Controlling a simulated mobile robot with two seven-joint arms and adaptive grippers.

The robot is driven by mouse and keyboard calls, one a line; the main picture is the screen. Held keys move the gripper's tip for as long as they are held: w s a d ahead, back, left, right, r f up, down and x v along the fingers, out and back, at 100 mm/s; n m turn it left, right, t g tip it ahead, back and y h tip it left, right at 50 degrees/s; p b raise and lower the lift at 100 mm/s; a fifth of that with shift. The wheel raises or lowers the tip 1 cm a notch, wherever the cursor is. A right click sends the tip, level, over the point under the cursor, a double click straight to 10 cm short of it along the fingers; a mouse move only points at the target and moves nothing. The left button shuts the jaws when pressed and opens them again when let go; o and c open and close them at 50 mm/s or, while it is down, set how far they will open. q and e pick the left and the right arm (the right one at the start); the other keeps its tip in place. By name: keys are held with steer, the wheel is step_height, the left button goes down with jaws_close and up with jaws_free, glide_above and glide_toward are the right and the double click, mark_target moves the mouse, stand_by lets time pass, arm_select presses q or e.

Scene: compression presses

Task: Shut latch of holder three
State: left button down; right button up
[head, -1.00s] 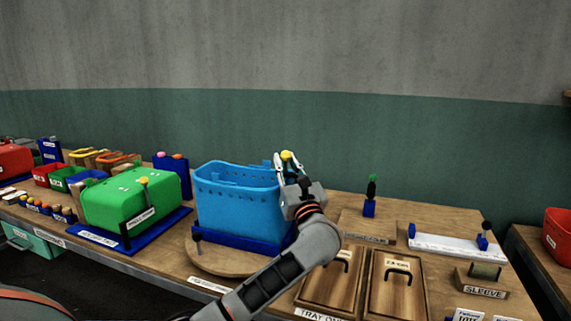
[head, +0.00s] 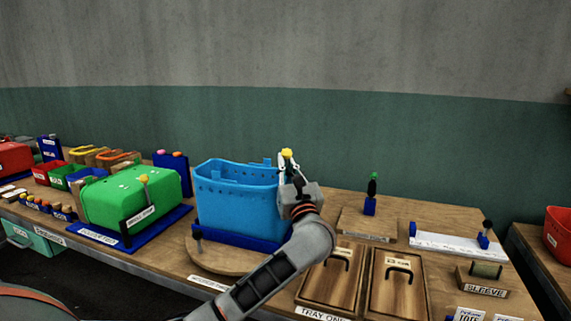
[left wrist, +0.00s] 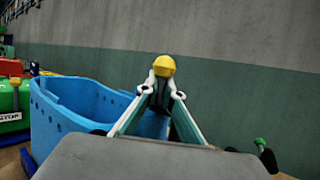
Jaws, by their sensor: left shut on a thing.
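A yellow knob (head: 287,153) stands at the right rear of the light-blue perforated bin (head: 238,205). My left gripper (head: 288,162) is shut on this knob, whose top sticks out above the fingertips. The left wrist view also shows the yellow knob (left wrist: 163,66) between the closed fingertips (left wrist: 162,82). The knob's stem is hidden behind my fingers and hand. The bin sits on a dark-blue base (head: 236,238) with a small dark peg (head: 198,236) at its front left. I cannot read which holder is number three. My right gripper is not in view.
A round wooden board (head: 215,260) lies under the base. A green box (head: 130,200) with a yellow-topped lever (head: 144,180) stands to the left. Two wooden lids with handles (head: 397,285) lie to the right. A green-knobbed post (head: 373,188) stands behind them.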

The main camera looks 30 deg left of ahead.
arm_select(q)
steer(key=shift+s+d+r, duration=0.1)
steer(key=shift+d+r, duration=0.05)
steer(key=shift+r, duration=0.55)
steer(key=c, duration=2.2)
jaws_free()
steer(key=shift+s+d+r, duration=0.1)
steer(key=shift+d, duration=0.05)
steer(key=shift+f, duration=0.35)
steer(key=v, duration=1.1)
steer(key=shift+s+d+f, duration=0.2)
steer(key=shift+s+d, duration=0.05)
